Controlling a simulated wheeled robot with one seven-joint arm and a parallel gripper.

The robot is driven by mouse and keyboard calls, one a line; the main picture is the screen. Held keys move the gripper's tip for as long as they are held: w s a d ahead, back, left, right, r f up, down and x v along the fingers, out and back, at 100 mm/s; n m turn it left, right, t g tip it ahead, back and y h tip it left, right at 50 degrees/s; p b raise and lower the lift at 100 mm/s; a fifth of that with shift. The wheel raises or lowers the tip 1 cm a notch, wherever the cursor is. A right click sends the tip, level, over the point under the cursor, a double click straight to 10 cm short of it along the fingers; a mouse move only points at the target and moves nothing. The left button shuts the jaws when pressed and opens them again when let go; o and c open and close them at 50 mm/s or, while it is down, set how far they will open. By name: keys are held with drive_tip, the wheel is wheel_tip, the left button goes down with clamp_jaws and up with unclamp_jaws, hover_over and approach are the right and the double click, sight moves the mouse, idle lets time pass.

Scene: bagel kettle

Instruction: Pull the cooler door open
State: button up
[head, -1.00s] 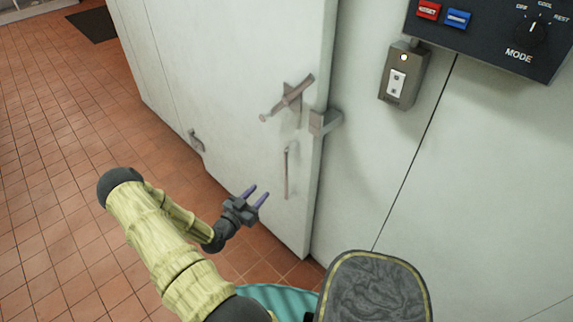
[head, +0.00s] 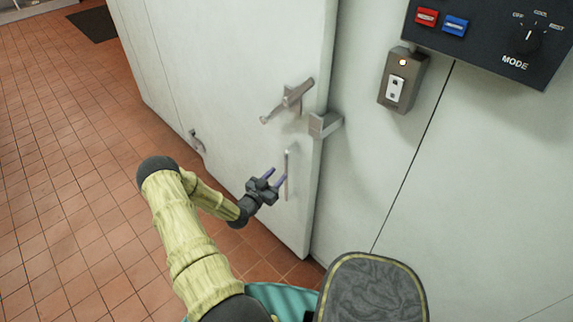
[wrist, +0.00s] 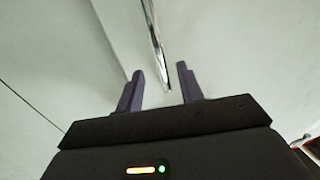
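My gripper (head: 276,178) is open, with purple fingers pointing up toward the bar handle. In the wrist view my gripper (wrist: 160,78) has its two fingers spread, and the bar handle (wrist: 157,40) runs down between them, its lower end near fingertip level. Nothing is gripped. Whether a finger touches the handle cannot be told.
A latch block (head: 323,124) sits at the door's right edge. Right of it are a wall switch box (head: 402,79) and a dark control panel (head: 490,35). A small bracket (head: 197,142) is low on the door's left. The red tile floor (head: 70,190) is clear on the left.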

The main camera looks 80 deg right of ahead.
sight(285, 167)
drive_tip(key=x, duration=0.7)
drive_tip(key=shift+p, duration=0.35)
drive_tip(key=shift+a, duration=0.1)
clamp_jaws()
